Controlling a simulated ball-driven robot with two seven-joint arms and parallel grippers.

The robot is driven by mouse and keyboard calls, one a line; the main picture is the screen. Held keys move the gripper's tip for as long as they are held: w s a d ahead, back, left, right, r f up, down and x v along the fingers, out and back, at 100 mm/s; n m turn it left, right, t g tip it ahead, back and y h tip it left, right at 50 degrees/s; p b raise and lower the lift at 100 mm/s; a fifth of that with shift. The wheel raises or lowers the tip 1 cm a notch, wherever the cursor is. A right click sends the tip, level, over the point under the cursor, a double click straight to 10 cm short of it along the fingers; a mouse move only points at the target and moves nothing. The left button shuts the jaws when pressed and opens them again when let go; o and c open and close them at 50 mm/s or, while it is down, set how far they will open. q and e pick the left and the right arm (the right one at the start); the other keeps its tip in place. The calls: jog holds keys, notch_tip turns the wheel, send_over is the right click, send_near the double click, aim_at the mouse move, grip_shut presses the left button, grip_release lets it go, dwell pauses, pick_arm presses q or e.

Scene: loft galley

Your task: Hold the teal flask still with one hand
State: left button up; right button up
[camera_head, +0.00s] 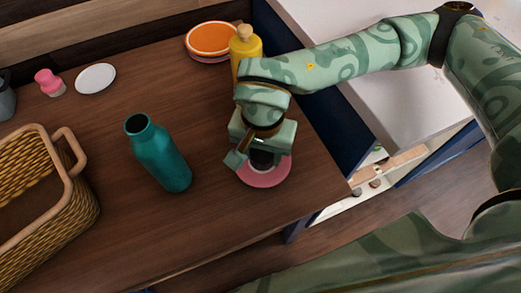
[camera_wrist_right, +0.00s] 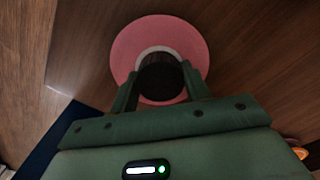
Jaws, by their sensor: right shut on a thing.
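The teal flask (camera_head: 160,158) stands upright and open-topped on the brown table in the head view, left of my right gripper and apart from it. My right gripper (camera_head: 256,158) is low over a pink saucer (camera_head: 268,182). Its fingers (camera_wrist_right: 160,86) are shut on a small dark round cup (camera_wrist_right: 162,76) with a pale ring around its far side. The wrist view shows the pink saucer (camera_wrist_right: 190,36) beneath. I cannot tell if the cup touches the saucer. The flask does not show in the wrist view. My left gripper is not in view.
A wicker basket (camera_head: 72,215) stands at the left. A yellow bottle (camera_head: 240,47) and an orange plate (camera_head: 211,38) are at the back. A white plate (camera_head: 95,78) and pink shaker (camera_head: 48,82) are back left. The table's right edge lies beyond the saucer.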

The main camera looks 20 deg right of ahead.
aim_at(262, 154)
jog(key=shift+s+r, duration=0.1)
jog(key=o, duration=1.1)
pick_arm(q)
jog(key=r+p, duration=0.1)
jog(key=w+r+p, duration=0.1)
jog(key=p, duration=0.1)
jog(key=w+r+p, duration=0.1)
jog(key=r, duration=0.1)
pick_arm(e)
notch_tip(262, 154, up, 12)
jog(key=shift+r, duration=0.1)
